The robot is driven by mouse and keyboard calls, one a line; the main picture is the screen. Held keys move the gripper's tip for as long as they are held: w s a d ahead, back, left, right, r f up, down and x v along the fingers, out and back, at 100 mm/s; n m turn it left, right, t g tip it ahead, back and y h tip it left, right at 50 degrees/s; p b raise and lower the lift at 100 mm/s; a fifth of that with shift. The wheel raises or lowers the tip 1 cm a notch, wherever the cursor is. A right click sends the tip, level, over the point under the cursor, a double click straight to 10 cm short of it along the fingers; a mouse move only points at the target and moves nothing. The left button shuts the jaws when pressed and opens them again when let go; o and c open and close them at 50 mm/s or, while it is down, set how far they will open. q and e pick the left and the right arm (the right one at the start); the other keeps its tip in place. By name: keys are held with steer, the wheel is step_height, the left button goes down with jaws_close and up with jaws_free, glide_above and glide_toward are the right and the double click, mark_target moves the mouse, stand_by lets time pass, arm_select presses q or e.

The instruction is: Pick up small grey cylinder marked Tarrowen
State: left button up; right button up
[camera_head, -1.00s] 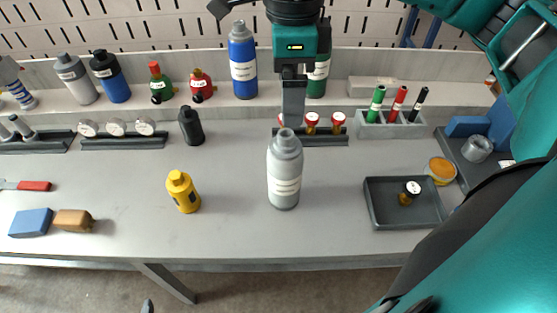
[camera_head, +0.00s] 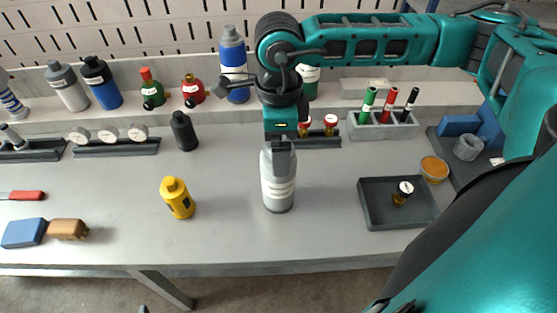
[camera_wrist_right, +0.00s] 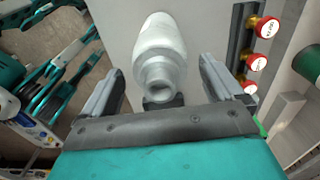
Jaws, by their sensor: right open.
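A grey bottle-shaped cylinder (camera_head: 278,192) with a white label stands upright on the bench in the middle of the head view. Its label is too small to read. My right gripper (camera_head: 281,150) is above it, hiding its top. In the right wrist view, the grey cylinder (camera_wrist_right: 160,42) lies between the two spread fingers of my right gripper (camera_wrist_right: 162,75), with gaps on both sides. A second grey bottle (camera_head: 67,88) stands on the back shelf at the left, its label unreadable. My left gripper is not seen.
A yellow bottle (camera_head: 177,198) and a black bottle (camera_head: 184,131) stand to the left. A dark tray (camera_head: 374,218) with a small vial (camera_head: 402,192) is at the right.

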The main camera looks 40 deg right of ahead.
steer(key=shift+c, duration=0.4)
jaws_close()
stand_by(0.4)
